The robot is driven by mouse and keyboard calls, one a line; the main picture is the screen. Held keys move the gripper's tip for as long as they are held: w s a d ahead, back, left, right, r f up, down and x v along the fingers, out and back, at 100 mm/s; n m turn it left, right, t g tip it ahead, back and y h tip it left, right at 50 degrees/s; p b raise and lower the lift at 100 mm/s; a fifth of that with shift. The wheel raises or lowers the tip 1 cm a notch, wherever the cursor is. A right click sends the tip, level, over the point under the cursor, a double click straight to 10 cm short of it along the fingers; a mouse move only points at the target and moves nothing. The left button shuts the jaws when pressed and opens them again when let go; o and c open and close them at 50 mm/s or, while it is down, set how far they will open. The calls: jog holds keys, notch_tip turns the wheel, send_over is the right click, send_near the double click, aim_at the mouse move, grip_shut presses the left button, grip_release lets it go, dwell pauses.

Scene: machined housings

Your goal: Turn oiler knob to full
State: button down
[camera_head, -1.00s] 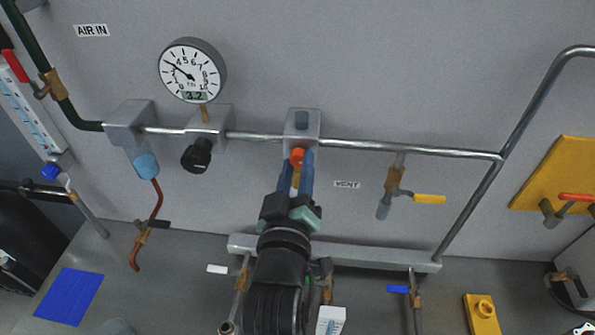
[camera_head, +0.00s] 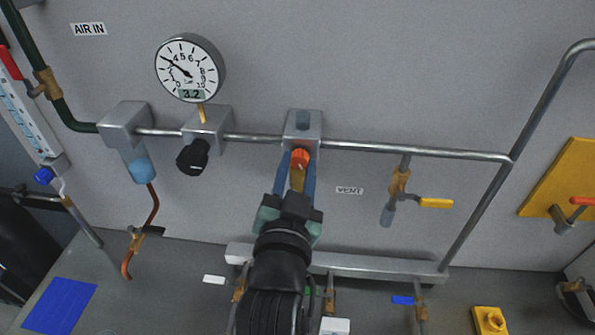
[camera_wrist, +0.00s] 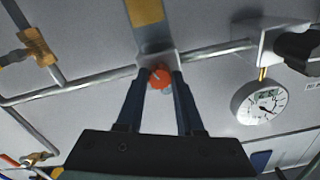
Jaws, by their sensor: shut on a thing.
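The oiler knob (camera_head: 300,158) is a small orange-red knob at the front of a grey block (camera_head: 290,133) in the pipe line. It also shows in the wrist view (camera_wrist: 160,77). My gripper (camera_head: 298,163) has its two blue fingers on either side of the knob and is shut on it. In the wrist view, the fingertips (camera_wrist: 159,80) flank the knob left and right. A yellowish part shows between the fingers below the knob in the head view. Any mark for full on the knob is too small to read.
A pressure gauge (camera_head: 190,69) and a black knob (camera_head: 193,157) are left of the oiler. A yellow-handled vent valve (camera_head: 435,203) is to the right. The horizontal pipe (camera_head: 415,151) runs along the wall. Brass valves stand below, near my arm.

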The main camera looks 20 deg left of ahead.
jog(key=m+b, duration=0.1)
jog(key=m, duration=0.4)
dwell(0.6)
jog(key=c, duration=0.5)
grip_release()
jog(key=shift+c, duration=0.2)
jog(key=shift+s, duration=0.1)
jog(key=p+v, duration=0.2)
jog(key=v, duration=1)
jog(key=shift+s, duration=0.4)
